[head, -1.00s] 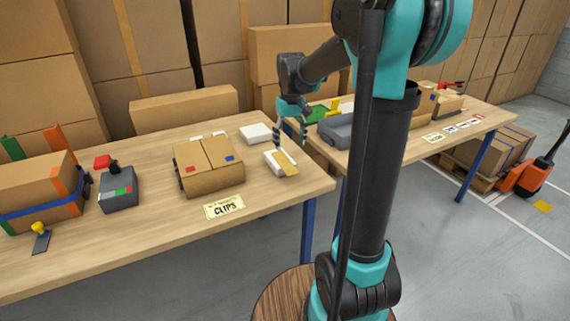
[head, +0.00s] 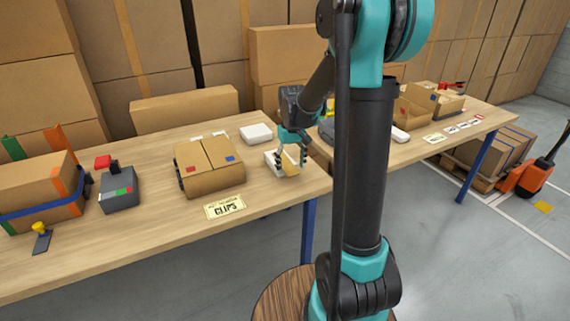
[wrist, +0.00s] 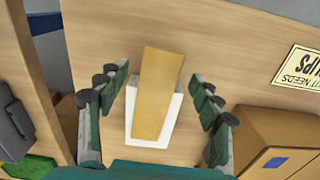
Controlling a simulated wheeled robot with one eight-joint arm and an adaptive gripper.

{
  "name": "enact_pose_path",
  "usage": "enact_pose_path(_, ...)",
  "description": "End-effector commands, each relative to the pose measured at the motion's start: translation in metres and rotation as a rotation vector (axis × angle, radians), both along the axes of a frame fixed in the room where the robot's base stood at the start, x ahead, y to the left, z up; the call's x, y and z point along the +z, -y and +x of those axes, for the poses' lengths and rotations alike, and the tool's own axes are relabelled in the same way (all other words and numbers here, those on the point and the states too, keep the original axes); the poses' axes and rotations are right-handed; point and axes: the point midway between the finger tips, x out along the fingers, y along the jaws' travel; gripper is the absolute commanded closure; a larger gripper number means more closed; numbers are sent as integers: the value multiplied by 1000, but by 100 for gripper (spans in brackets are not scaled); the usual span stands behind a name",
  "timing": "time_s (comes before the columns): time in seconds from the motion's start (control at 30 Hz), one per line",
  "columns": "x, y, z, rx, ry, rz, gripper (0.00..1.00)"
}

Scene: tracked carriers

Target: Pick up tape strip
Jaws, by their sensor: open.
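The tape strip (wrist: 158,90) is a flat tan piece lying on a white block (wrist: 136,127), overhanging one end of it. In the head view the strip (head: 290,165) is at the right end of the near table, partly covered by my gripper. My gripper (wrist: 160,86) is open, with a finger on each side of the strip and block, apart from both. In the head view my gripper (head: 292,161) is low over the block.
A cardboard box (head: 209,167) stands just left of the block, close to one finger in the wrist view (wrist: 275,138). A CLIPS label (head: 225,206) lies in front of it. Another white block (head: 256,134) lies behind. The table's right edge is near.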

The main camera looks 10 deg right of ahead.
Motion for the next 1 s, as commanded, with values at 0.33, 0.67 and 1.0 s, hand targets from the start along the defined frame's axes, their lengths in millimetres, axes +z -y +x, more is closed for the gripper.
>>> enact_pose_path(0.33, -1, 0, 0, 0, 0, 0, 34)
enact_pose_path(0.67, -4, 0, 0, 0, 0, 0, 34)
enact_pose_path(1.0, -4, 0, 0, 0, 0, 0, 49)
